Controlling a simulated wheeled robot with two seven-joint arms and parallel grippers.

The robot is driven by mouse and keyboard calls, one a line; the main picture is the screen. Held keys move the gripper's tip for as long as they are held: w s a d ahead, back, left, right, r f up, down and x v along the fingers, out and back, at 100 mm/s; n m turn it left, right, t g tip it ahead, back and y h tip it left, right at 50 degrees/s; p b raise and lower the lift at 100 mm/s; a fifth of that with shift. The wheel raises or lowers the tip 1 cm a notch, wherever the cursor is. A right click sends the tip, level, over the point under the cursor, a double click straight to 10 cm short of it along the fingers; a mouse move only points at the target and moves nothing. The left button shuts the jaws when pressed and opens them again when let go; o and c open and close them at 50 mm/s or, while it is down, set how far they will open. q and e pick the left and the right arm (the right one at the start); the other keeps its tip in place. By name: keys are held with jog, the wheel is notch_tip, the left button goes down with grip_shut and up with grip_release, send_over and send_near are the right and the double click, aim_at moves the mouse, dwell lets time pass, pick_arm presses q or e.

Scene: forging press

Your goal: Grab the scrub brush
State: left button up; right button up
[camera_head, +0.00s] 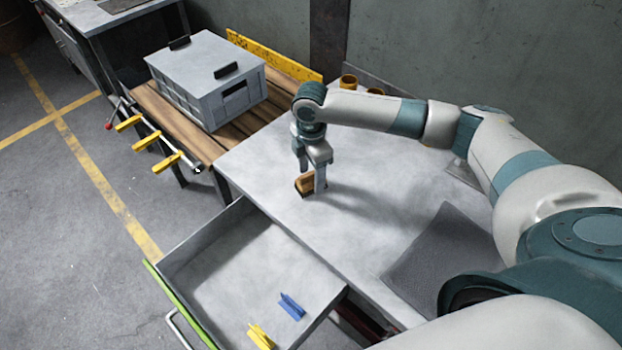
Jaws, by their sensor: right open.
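The scrub brush (304,185) is a small brown block with a dark underside. It lies on the grey tabletop (262,158) near the table's left part. My right gripper (312,182) points straight down over the brush, with its fingers at the brush's height. One finger stands in front of the brush and hides part of it. The jaws are open, and whether a finger touches the brush cannot be told. My left gripper is not in view.
An open drawer (205,248) in front holds a blue (291,306) and a yellow piece (260,337). A grey crate (207,80) stands on a wooden bench at the left. A dark mat (437,257) lies right.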

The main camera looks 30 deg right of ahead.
dwell(0.4)
jog(key=c, duration=1.2)
